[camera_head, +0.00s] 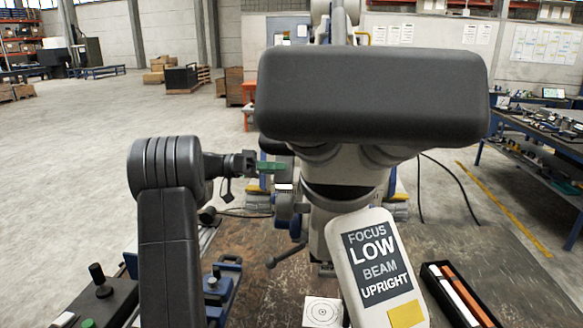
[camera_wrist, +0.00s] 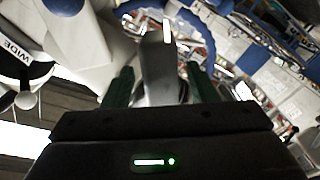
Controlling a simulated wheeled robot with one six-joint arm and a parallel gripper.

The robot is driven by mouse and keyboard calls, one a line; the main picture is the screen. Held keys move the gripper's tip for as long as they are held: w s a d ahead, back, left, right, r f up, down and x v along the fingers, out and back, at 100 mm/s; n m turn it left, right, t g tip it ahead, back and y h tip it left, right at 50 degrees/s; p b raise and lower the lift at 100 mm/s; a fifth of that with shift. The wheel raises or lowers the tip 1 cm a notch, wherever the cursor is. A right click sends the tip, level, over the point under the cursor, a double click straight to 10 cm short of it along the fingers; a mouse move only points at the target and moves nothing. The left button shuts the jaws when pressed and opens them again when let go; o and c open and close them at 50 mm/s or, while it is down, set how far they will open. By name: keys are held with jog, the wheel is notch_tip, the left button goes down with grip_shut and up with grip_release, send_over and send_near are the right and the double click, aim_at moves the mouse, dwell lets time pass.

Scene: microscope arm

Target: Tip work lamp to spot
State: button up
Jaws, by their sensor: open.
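A large dark, rounded head (camera_head: 370,95) on a white body stands in front of me; I cannot tell whether this is the work lamp. A card with round rings (camera_head: 322,312) lies on the bench below it. My gripper (camera_head: 270,167) reaches in from the left, its green fingers close beside the white body. In the wrist view, my gripper (camera_wrist: 158,85) is open, with a grey bar-like part (camera_wrist: 158,65) showing between its fingers; contact is unclear. A dark ring marked WIDE (camera_wrist: 22,58) is at the left.
A tilted white panel reading FOCUS LOW BEAM UPRIGHT (camera_head: 377,265) stands at the front. A black tray of strips (camera_head: 458,296) is right of it. A control box with a black knob (camera_head: 97,290) is at the front left. A blue workbench (camera_head: 545,145) stands at far right.

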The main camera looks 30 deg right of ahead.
aim_at(291, 169)
jog(key=shift+p+x, duration=0.35)
jog(key=shift+x, duration=1.55)
